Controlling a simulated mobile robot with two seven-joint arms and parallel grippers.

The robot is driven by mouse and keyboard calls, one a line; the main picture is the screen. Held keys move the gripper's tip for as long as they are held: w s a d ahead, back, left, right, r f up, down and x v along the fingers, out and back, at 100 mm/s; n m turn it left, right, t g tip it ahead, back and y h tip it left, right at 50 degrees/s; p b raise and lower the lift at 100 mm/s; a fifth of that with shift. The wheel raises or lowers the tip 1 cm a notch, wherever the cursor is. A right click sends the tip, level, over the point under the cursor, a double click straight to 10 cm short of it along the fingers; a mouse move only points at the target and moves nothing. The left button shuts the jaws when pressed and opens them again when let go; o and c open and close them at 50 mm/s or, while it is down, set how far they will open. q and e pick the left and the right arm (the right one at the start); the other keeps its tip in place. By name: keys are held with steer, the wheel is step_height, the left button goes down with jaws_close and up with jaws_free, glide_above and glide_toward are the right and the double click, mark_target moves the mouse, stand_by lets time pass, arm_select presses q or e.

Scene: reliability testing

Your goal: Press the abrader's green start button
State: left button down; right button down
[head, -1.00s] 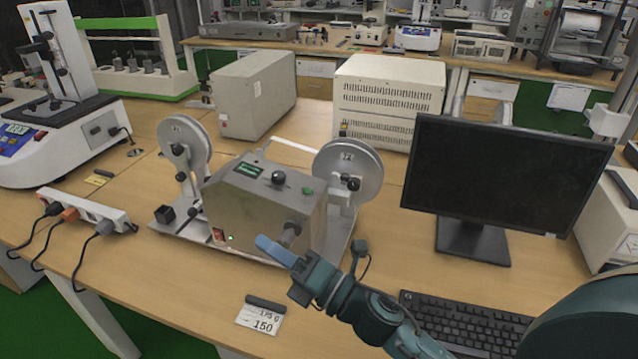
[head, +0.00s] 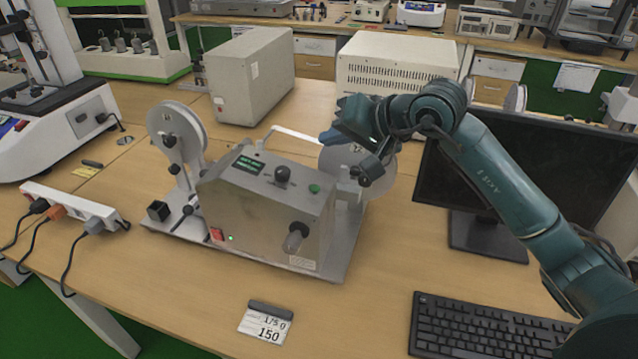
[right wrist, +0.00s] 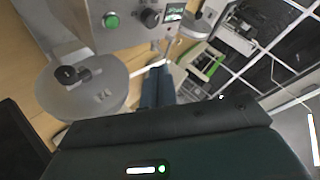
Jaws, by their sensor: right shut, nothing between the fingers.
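The abrader (head: 265,205) is a grey metal box between two reels on a base plate. Its green start button (head: 315,188) is on the top face at the right, beside a black knob (head: 282,175) and a small lit display (head: 248,165). The button also shows in the right wrist view (right wrist: 112,21), near the top left. My right gripper (head: 328,137) is shut and empty, above and behind the button in the head view, apart from it. It covers part of the right reel (head: 345,165). Its blue fingers show in the right wrist view (right wrist: 157,88). My left gripper is not in view.
A monitor (head: 490,190) and keyboard (head: 480,325) stand to the right, close to my right arm. A power strip (head: 75,207) lies at the left. Two beige boxes (head: 252,80) (head: 395,65) stand behind the abrader. A card (head: 265,325) lies in front.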

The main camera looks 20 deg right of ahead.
mark_target(323, 196)
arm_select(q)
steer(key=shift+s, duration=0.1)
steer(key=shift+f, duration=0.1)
arm_select(e)
steer(key=shift+f, duration=0.1)
